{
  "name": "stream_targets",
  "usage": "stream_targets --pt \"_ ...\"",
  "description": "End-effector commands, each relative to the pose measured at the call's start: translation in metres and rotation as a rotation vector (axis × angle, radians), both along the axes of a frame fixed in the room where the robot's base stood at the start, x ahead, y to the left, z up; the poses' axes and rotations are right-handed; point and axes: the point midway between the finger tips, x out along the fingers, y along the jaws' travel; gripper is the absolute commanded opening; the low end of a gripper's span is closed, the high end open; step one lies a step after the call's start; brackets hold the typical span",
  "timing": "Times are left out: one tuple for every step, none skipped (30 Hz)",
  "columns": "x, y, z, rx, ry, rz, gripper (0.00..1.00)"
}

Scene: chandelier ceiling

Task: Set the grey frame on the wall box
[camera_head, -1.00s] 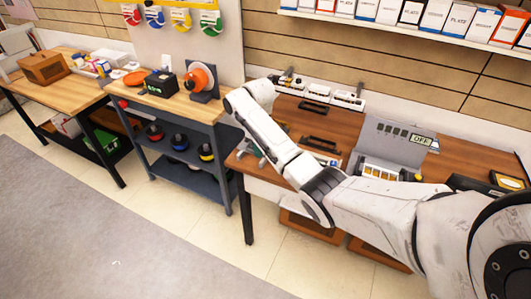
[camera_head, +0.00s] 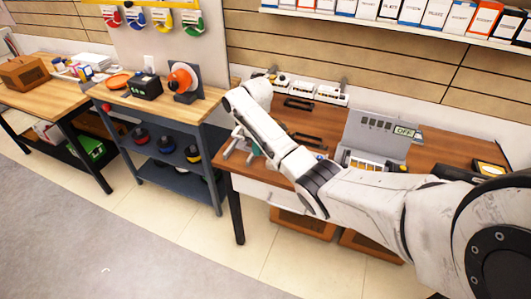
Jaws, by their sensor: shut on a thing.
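My white arm crosses the right half of the head view and bends back over the wooden bench. I cannot make out the grey frame. A grey upright panel with an OFF label (camera_head: 378,128) stands on the bench, right of my forearm. At its foot is a low grey unit with light and yellowish parts (camera_head: 367,163), partly covered by my arm. I cannot tell whether this is the wall box. A small white plate (camera_head: 149,63) is on the wall at the left.
White blocks (camera_head: 318,91) line the bench's back. A black box (camera_head: 146,87) and an orange-disc device (camera_head: 183,79) stand on the bench to the left. Boxes fill the shelf (camera_head: 400,26) above.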

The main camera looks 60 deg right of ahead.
Motion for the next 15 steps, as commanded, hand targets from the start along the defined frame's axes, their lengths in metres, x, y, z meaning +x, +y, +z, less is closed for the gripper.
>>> stream_targets --pt "-0.013 -0.016 -0.014 0.003 0.002 -0.008 0.0" --pt "-0.02 -0.024 -0.019 0.005 0.002 -0.008 0.0" --pt "-0.03 -0.035 -0.026 0.008 0.004 -0.008 0.0" --pt "-0.037 -0.043 -0.03 0.009 0.003 -0.008 0.0" --pt "-0.043 -0.05 -0.035 0.009 0.003 -0.008 0.0" --pt "-0.053 -0.059 -0.04 0.011 0.003 -0.007 0.0" --pt "-0.059 -0.066 -0.044 0.012 0.004 -0.007 0.0" --pt "-0.065 -0.071 -0.047 0.013 0.002 -0.006 0.0" --pt "-0.072 -0.078 -0.052 0.014 0.002 -0.006 0.0" --pt "-0.078 -0.082 -0.055 0.016 0.002 -0.006 0.0" --pt "-0.082 -0.086 -0.057 0.016 0.002 -0.006 0.0" --pt "-0.087 -0.09 -0.059 0.017 0.001 -0.005 0.0" --pt "-0.09 -0.093 -0.061 0.017 0.001 -0.005 0.0" --pt "-0.093 -0.095 -0.062 0.017 0.001 -0.004 0.0" --pt "-0.095 -0.097 -0.064 0.017 0.001 -0.004 0.0"
